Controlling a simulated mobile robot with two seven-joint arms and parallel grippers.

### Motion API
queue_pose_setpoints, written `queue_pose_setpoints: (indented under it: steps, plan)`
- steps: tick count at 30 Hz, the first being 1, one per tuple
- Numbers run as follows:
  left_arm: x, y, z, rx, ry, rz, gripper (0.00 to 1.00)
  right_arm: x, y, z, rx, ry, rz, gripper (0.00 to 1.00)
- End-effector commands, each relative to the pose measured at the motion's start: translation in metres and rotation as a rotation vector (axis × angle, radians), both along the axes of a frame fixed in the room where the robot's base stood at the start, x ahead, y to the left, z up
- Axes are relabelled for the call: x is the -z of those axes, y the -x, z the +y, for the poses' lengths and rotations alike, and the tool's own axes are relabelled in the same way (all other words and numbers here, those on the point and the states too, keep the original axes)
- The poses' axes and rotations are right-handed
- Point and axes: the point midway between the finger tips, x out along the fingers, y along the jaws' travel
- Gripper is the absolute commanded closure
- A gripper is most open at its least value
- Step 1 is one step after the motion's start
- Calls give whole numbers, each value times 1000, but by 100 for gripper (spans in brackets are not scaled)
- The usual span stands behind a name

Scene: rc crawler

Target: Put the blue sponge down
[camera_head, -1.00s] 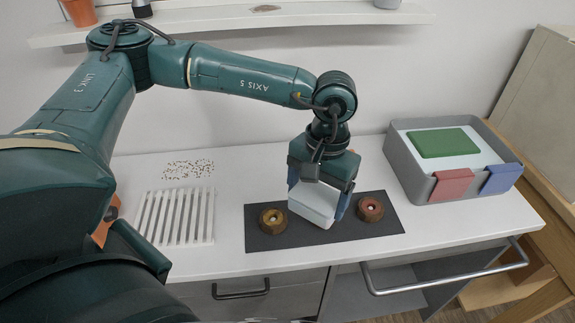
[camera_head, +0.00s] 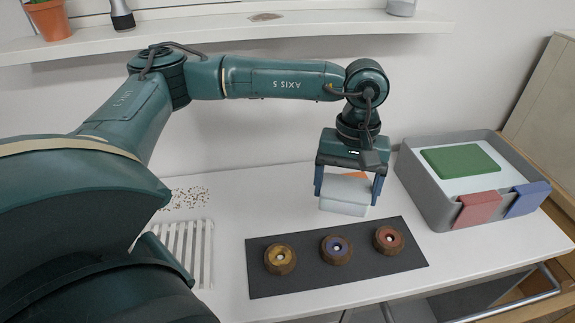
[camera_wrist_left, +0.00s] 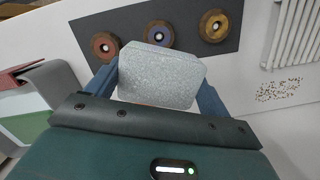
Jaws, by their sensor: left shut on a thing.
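My left gripper (camera_head: 349,185) holds a pale grey, speckled, sponge-like block (camera_head: 346,193) between its two blue fingers. The block is above the white worktop, behind the dark mat, and appears clear of the surface. The left wrist view shows the gripper (camera_wrist_left: 160,88) with the block (camera_wrist_left: 162,75) between the fingers. An orange patch shows just behind the block in the head view; I cannot tell what it belongs to. The held block looks grey, not clearly blue. A blue pad (camera_head: 527,199) hangs on the front of a grey bin. My right gripper is not in view.
A dark mat (camera_head: 300,283) bears three round wooden pieces with yellow (camera_head: 280,259), blue (camera_head: 336,250) and red (camera_head: 389,239) tops. The grey bin (camera_head: 425,195) at right holds a green pad (camera_head: 460,160); a red pad (camera_head: 479,210) hangs outside. A white slatted rack (camera_head: 200,245) lies left.

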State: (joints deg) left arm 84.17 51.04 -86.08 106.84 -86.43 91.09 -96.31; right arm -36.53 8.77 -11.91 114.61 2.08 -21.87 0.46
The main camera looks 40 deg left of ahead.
Motion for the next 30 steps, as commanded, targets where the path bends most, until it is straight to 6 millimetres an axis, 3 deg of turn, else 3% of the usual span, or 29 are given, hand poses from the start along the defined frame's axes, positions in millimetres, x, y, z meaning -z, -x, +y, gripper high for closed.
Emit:
queue_pose_setpoints:
  steps: [1,9,18,25,30]
  plan:
    - [13,-6,9,-110,3,3,38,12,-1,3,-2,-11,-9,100]
    - [29,-28,75,-781,-1,4,38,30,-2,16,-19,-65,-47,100]
    - [38,-30,149,-1398,-4,0,38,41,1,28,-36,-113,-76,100]
    - [43,-26,171,-1579,-3,0,38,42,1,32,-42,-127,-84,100]
    - [73,-26,172,-1593,-7,1,38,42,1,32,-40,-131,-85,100]
